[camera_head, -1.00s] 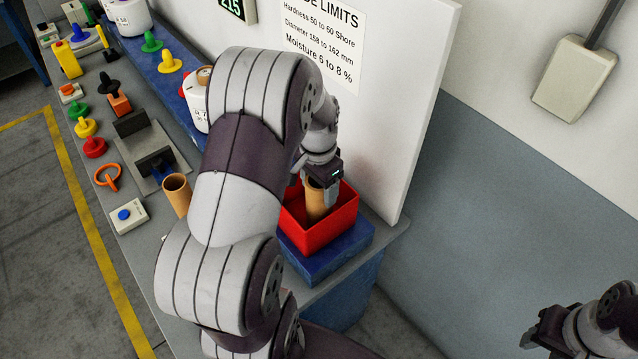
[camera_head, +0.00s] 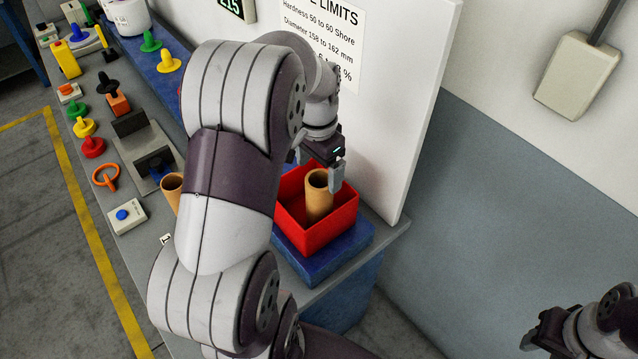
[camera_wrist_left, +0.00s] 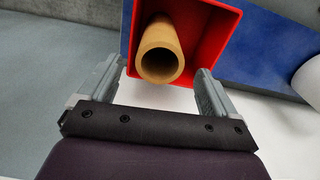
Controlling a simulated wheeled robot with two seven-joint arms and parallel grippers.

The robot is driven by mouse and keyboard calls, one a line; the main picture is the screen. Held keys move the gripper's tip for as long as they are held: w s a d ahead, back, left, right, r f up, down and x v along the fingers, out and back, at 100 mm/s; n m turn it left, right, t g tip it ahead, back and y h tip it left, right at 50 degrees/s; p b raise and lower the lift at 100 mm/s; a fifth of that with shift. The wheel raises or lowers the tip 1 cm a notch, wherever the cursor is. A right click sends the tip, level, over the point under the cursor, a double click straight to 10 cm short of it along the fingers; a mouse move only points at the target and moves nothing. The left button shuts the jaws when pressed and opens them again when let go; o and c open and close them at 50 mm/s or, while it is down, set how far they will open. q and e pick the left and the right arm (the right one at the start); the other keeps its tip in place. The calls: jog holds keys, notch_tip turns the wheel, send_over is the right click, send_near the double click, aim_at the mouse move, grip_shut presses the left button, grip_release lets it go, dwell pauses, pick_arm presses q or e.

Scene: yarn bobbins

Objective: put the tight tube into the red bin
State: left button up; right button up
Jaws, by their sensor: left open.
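A tan cardboard tube (camera_head: 319,196) stands in the red bin (camera_head: 338,227), leaning slightly, with its upper end above the rim. My left gripper (camera_head: 336,174) is open just above and behind the tube, apart from it. In the left wrist view the same tube (camera_wrist_left: 161,52) shows its hollow end between and beyond the spread fingers of the gripper (camera_wrist_left: 158,92), inside the bin (camera_wrist_left: 217,48). A second tan tube (camera_head: 171,190) stands on the bench, partly hidden by my left arm. My right gripper (camera_head: 543,333) is at the lower right, far from the bin; its jaws are unclear.
The bin rests on a blue block (camera_head: 318,265) near the bench end. A white board (camera_head: 395,110) rises close behind it. Coloured knobs, an orange ring (camera_head: 105,177) and a button box (camera_head: 125,216) line the bench's left side.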

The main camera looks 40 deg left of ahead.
pick_arm(q)
notch_tip(320, 180, up, 6)
jog(key=p, duration=0.3)
jog(key=s+d+f+n+t, duration=0.1)
jog(key=s+d+f, duration=0.25)
jog(key=d, duration=0.35)
jog(key=s+d+f+n, duration=0.1)
jog(key=s+d+f, duration=0.1)
jog(key=s+d, duration=0.35)
jog(key=f+b, duration=0.5)
jog(key=shift+w+d, duration=0.15)
jog(key=shift+w, duration=0.05)
